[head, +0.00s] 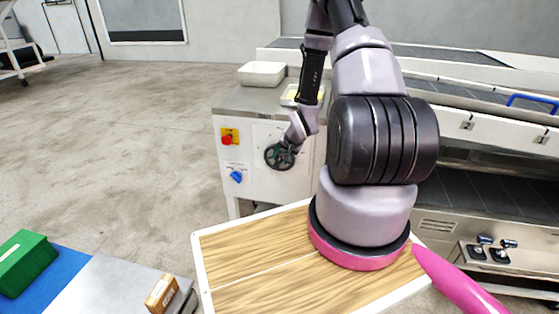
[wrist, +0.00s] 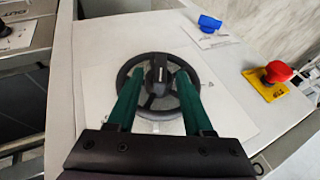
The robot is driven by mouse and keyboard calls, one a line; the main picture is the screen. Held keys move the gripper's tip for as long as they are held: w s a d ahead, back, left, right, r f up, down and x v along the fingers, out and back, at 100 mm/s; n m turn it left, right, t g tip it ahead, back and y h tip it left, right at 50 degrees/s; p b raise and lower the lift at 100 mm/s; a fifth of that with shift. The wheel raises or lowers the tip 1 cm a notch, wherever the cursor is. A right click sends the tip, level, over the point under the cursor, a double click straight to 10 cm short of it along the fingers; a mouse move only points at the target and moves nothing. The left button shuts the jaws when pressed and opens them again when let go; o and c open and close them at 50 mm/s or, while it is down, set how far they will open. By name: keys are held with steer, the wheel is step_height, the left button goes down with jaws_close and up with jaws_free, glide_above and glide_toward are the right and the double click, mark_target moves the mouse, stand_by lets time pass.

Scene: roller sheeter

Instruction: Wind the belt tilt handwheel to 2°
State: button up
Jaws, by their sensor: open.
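The belt tilt handwheel (head: 271,158) is a dark spoked wheel on the white front panel of the machine. In the wrist view the handwheel (wrist: 121,78) is seen face on, with a dark hub and a knob or pointer near its middle. My gripper (head: 288,150) is at the wheel in the head view and hides part of it. In the wrist view the green fingers of my gripper (wrist: 160,82) are spread apart over the wheel's left and right sides. I cannot tell whether they touch the rim. The scale marks by the wheel are too small to read.
A red emergency button (head: 227,139) on a yellow plate and a blue knob (head: 237,176) sit left of the wheel. A white tray (head: 262,73) stands on top of the cabinet. A conveyor (head: 480,103) runs to the right.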

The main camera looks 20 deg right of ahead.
mark_target(279, 159)
steer(key=shift+x, duration=1.25)
jaws_close()
